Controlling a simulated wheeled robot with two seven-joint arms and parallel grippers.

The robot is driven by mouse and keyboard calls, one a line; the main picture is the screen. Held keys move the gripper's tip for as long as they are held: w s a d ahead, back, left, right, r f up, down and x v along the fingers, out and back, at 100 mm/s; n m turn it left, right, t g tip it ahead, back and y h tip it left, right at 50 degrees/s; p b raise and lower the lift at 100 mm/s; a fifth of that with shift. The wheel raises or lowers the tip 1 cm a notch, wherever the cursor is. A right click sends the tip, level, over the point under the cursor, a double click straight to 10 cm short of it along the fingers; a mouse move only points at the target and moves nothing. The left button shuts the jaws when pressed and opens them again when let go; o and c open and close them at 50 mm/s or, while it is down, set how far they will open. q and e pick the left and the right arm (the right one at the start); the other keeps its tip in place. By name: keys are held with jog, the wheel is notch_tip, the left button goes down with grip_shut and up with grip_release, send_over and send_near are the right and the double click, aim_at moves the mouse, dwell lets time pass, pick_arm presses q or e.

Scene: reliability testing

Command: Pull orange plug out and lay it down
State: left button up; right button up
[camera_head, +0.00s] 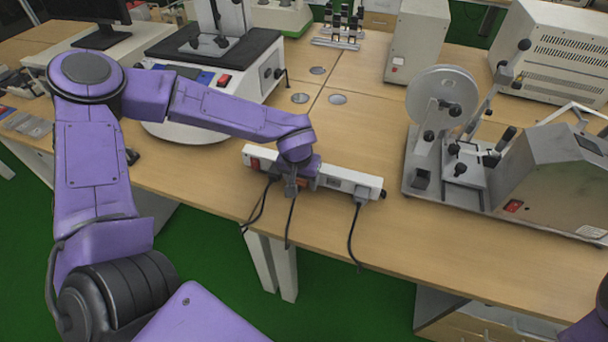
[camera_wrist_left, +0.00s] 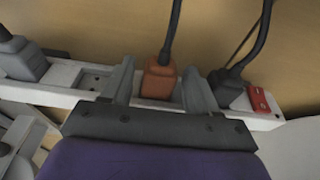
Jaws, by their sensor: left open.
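A white power strip (camera_head: 338,172) lies along the front edge of the wooden table; it also shows in the left wrist view (camera_wrist_left: 60,98). The orange plug (camera_wrist_left: 158,79) sits in the strip, with its dark cable running up in the wrist view. My left gripper (camera_head: 291,188) is over the strip. In the wrist view its open fingers (camera_wrist_left: 159,70) stand on either side of the orange plug, with gaps visible. In the head view the gripper mostly hides this plug. My right gripper is not in view.
Dark plugs (camera_wrist_left: 227,86) (camera_wrist_left: 22,60) sit in the strip on both sides of the orange one. Their cables hang over the table edge. A grey machine with a wheel (camera_head: 440,110) stands to the right. The table (camera_head: 350,125) behind the strip is clear.

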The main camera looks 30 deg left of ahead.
pick_arm(q)
grip_shut()
jog(key=shift+s, duration=0.2)
jog(key=shift+s+d+p, duration=0.15)
jog(key=shift+s+p, duration=0.25)
jog(key=shift+s, duration=0.15)
jog(key=shift+s+d+p, duration=0.15)
jog(key=shift+s+p, duration=0.2)
jog(key=shift+s, duration=0.15)
jog(key=shift+s+d+p, duration=0.15)
jog(key=shift+s+p, duration=0.2)
jog(key=shift+s, duration=0.25)
jog(key=shift+s+d+p, duration=0.15)
jog(key=shift+s+p, duration=0.15)
jog(key=shift+s, duration=0.3)
